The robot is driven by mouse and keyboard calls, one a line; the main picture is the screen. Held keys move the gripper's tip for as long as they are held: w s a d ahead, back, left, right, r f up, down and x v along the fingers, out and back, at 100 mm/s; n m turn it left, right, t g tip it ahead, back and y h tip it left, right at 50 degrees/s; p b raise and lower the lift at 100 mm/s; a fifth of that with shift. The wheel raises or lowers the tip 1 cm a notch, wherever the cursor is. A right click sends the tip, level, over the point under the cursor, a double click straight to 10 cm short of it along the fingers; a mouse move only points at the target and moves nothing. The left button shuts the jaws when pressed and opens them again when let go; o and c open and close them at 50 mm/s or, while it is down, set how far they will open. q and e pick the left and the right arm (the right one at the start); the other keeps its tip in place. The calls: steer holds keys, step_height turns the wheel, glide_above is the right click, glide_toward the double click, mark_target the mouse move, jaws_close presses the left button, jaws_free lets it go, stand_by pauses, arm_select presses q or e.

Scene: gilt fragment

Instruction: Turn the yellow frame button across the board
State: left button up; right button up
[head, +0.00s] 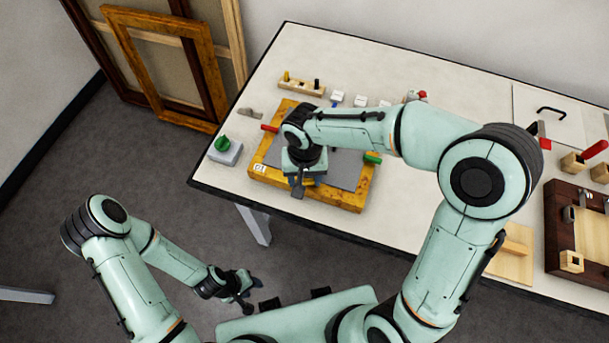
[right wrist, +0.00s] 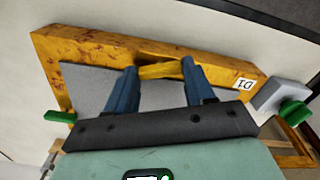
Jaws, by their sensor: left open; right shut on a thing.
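The gilt wooden frame (head: 350,198) lies on the table with a grey board (head: 345,172) inside it. In the right wrist view, the yellow button (right wrist: 160,71) sits at the inner edge of the frame's labelled side (right wrist: 95,42), between the two blue fingers of my right gripper (right wrist: 159,66), which is shut on it. In the head view, my right gripper (head: 300,184) is over the frame's front side and mostly hides the button. A red button (head: 269,128) is on the left side and a green button (head: 372,158) on the right side. My left gripper (head: 240,290) is open and empty, off the table.
A grey block with a green knob (head: 222,142) stands left of the frame. A wooden peg rack (head: 301,86) and small white blocks (head: 337,97) are behind it. A dark wooden case (head: 558,225) and red-handled tools lie at the right. The table's front edge is close to the frame.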

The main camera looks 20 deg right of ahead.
mark_target(304, 180)
steer(key=n, duration=0.6)
steer(key=shift+r+n, duration=0.1)
steer(key=shift+n, duration=0.2)
steer(key=n, duration=0.3)
arm_select(q)
steer(key=shift+w+r+p, duration=0.35)
steer(key=shift+w+r, duration=0.05)
steer(key=shift+r, duration=0.05)
arm_select(e)
steer(key=shift+n, duration=1.9)
steer(key=o, duration=1)
steer(key=shift+o, duration=0.2)
arm_select(q)
steer(key=shift+w+r+p, duration=0.75)
steer(key=shift+w+r, duration=0.2)
steer(key=shift+r, duration=0.05)
arm_select(e)
step_height(304, 180, up, 13)
steer(key=shift+r, duration=0.2)
